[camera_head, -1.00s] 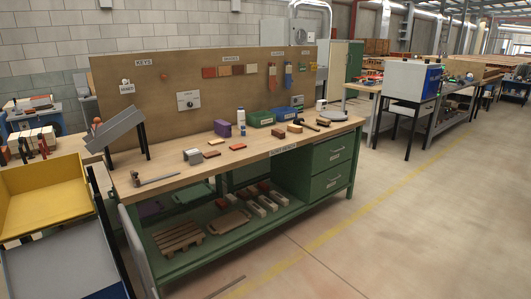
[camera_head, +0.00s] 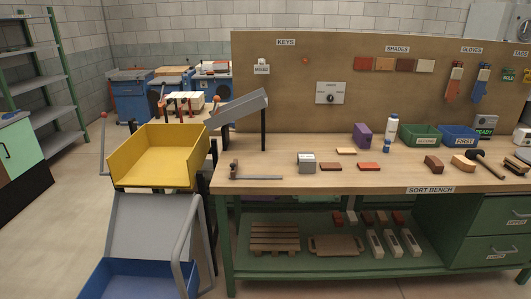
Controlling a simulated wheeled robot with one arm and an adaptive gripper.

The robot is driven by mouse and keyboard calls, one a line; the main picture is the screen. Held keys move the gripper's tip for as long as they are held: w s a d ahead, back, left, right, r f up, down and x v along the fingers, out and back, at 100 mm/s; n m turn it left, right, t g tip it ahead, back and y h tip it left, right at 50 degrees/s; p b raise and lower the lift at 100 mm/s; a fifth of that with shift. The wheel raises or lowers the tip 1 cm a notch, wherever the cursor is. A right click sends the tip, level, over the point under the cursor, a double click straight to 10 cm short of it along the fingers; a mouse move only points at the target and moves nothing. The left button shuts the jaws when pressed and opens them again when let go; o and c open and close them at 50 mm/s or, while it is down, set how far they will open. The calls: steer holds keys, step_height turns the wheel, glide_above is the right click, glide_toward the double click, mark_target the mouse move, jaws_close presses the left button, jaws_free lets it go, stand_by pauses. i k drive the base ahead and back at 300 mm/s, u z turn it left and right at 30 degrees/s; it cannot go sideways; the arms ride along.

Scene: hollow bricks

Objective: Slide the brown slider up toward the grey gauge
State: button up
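A small brown upright piece (camera_head: 234,169), possibly the brown slider, stands at the left end of a thin grey bar (camera_head: 258,178) lying on the bench near its front left. A grey block (camera_head: 306,163) sits on the bench to the right of the bar, apart from it. I cannot tell whether this block or the bar is the grey gauge. My gripper is not in view.
The wooden sort bench (camera_head: 300,184) has a pegboard (camera_head: 270,110) behind it. A yellow bin (camera_head: 160,155) stands left of the bench, above a blue bin (camera_head: 135,280). Red bricks and bins are further right. Open floor (camera_head: 60,230) lies at left.

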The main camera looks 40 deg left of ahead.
mark_target(233, 165)
steer(key=u, duration=0.8)
steer(key=i, duration=0.95)
steer(key=u, duration=1.75)
steer(key=i, duration=1.25)
steer(key=u, duration=0.2)
